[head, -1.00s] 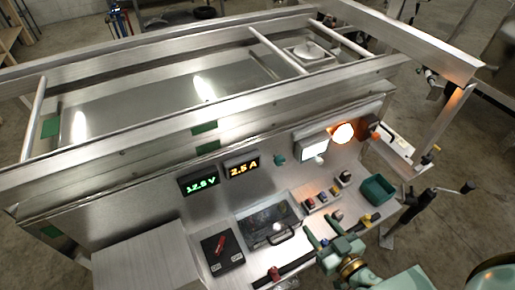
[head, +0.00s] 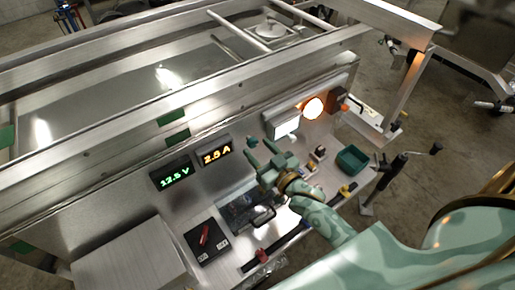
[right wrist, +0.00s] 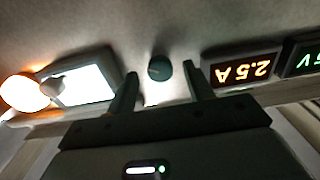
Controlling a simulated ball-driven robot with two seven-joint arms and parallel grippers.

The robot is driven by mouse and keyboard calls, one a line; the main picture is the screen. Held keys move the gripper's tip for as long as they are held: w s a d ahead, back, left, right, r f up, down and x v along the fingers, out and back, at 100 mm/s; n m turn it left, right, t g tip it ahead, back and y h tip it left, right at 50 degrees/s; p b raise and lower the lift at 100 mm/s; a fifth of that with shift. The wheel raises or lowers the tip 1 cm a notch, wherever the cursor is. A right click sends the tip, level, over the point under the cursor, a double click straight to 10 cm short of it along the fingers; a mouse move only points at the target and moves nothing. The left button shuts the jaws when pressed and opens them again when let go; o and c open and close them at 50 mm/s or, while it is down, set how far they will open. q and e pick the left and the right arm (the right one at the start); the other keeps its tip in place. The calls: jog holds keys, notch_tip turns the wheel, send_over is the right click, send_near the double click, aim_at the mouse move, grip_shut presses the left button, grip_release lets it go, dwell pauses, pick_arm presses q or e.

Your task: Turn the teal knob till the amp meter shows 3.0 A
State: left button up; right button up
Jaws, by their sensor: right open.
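The teal knob (head: 252,141) sits on the upright metal panel, right of the amp meter (head: 216,152). In the right wrist view the knob (right wrist: 160,68) shows between and beyond my two fingertips, and the amp meter (right wrist: 246,71) appears upside down, reading 2.5 A. My right gripper (head: 258,153) is open and empty, its fingers pointing at the panel just short of the knob. In the right wrist view the gripper (right wrist: 161,80) has one finger on each side of the knob, with no contact visible. My left gripper is not in view.
A green volt meter (head: 176,174) is left of the amp meter. A lit white panel (head: 284,126) and an orange lamp (head: 313,108) are to the right. A teal bin (head: 352,158) and a black box with a red switch (head: 205,238) are on the bench below.

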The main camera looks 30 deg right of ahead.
jog(key=shift+w+a, duration=0.1)
jog(key=shift+w, duration=0.55)
jog(key=c, duration=1)
jog(key=shift+o, duration=0.2)
